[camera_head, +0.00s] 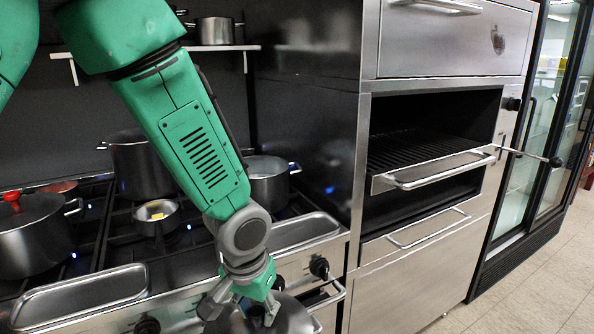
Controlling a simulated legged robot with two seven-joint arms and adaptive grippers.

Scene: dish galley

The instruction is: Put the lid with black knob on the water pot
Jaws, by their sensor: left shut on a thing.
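My left gripper (245,304) points down at the bottom of the view, in front of the stove's front edge. It is shut on a grey domed lid (294,318), which is cut off by the lower frame edge. The lid's knob is hidden between the fingers. An open steel pot (268,188) with a pale surface inside, seemingly the water pot, stands on the back right of the stove, behind my left forearm. The forearm hides its left side. The lid is apart from this pot, nearer to me. My right gripper is not in view.
A pot with a red-knobbed lid (34,240) stands at the left of the stove. A tall pot (138,168) and a small pan with something yellow (158,216) stand behind my arm. A steel oven cabinet (420,285) with a pulled-out rack rises on the right.

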